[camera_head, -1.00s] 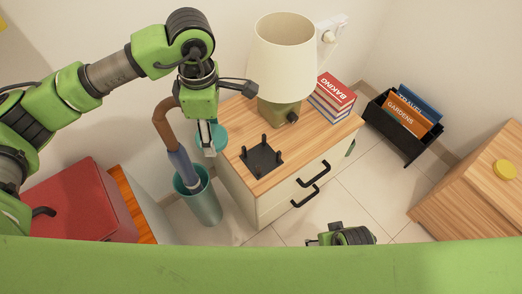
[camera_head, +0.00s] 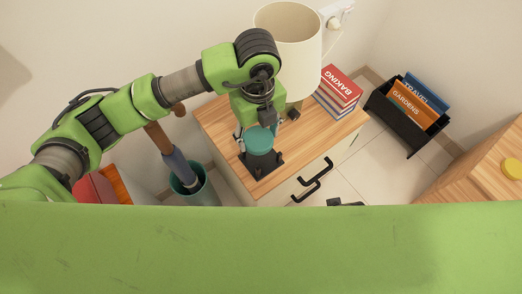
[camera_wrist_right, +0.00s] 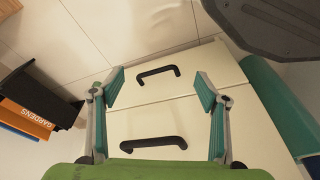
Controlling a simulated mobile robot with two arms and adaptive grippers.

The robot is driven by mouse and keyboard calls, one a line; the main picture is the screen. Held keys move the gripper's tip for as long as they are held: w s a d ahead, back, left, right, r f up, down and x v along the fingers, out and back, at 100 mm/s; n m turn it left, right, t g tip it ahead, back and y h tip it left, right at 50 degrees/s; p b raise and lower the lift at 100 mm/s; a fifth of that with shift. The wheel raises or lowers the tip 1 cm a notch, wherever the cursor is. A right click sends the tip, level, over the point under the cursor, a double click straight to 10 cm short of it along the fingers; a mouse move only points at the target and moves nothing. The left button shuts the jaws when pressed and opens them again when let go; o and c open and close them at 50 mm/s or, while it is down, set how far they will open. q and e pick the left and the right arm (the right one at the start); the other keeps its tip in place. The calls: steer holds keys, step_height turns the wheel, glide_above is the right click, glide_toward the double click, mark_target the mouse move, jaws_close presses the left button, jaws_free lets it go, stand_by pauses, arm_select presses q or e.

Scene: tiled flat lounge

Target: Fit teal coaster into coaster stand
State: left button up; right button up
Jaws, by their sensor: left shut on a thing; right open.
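The teal coaster (camera_head: 259,139) shows as a round disc over the black coaster stand (camera_head: 274,168) on the wooden top of the bedside cabinet. My left gripper (camera_head: 256,130) is shut on the coaster, above the stand and between its posts as seen from above. The gripper and coaster hide much of the stand, so I cannot tell whether the coaster touches it. My right gripper (camera_wrist_right: 162,88) is open and empty in front of the cabinet's drawers. Only a sliver of it shows in the head view.
A lamp (camera_head: 290,45) and stacked books (camera_head: 337,92) stand behind on the cabinet top (camera_head: 222,122). A teal bin (camera_head: 203,191) stands to its left. A black book rack (camera_head: 395,118) is on the floor to the right. Drawer handles (camera_wrist_right: 153,144) stick out in front.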

arm_select(q)
steer(key=shift+d+f+n, duration=0.1)
steer(key=shift+d+n, duration=0.15)
steer(key=shift+n, duration=0.25)
steer(key=shift+d+f, duration=0.1)
steer(key=shift+f, duration=0.15)
steer(key=b, duration=0.1)
glide_above(261, 159)
steer(key=shift+n, duration=0.3)
step_height(261, 159, down, 5)
steer(key=shift+f, duration=0.2)
step_height(261, 159, down, 4)
steer(key=shift+r+b, duration=0.1)
steer(key=shift+b, duration=0.3)
steer(key=shift+f, duration=0.2)
arm_select(e)
step_height(261, 159, up, 6)
steer(key=w, duration=0.1)
arm_select(q)
steer(key=shift+f, duration=0.1)
arm_select(e)
steer(key=shift+w+r+t, duration=0.1)
steer(key=shift+r+t, duration=0.15)
steer(key=shift+t, duration=0.05)
arm_select(q)
steer(key=o, duration=1.1)
arm_select(e)
steer(key=shift+w+r, duration=0.1)
steer(key=shift+r, duration=0.1)
